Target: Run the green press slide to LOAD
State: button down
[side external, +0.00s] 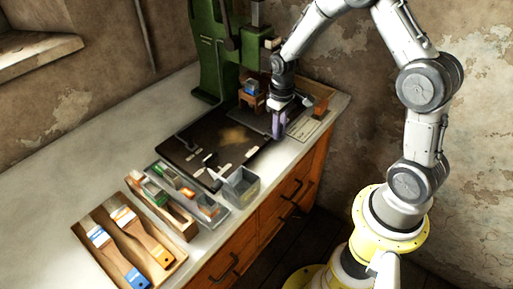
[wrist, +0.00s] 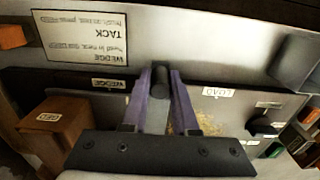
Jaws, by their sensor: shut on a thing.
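The green press (side external: 208,50) stands at the back of the bench. My gripper (side external: 278,125) points down at the right end of the dark work board (side external: 188,158), near the bench's front edge. In the wrist view its two purple fingers (wrist: 161,90) are closed on a dark round peg (wrist: 160,73). What the peg is fixed to is hidden. A white LOAD label (wrist: 218,92) sits on a grey metal surface to the right of the fingers. A second, dark label (wrist: 112,84) is to their left. I cannot make out the slide itself clearly.
A printed card (wrist: 85,38) reading WEDGE and TACK lies nearby. A labelled wooden block (wrist: 55,128) is at left and a black knob (wrist: 262,127) at right in the wrist view. A grey bin (side external: 241,187), a parts tray (side external: 192,194) and a brush tray (side external: 128,243) stand left of the gripper.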

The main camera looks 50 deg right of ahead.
jog(key=a, duration=1.4)
jog(key=shift+c, duration=0.4)
grip_release()
jog(key=shift+r, duration=0.1)
notch_tip(320, 180, up, 8)
dwell(0.5)
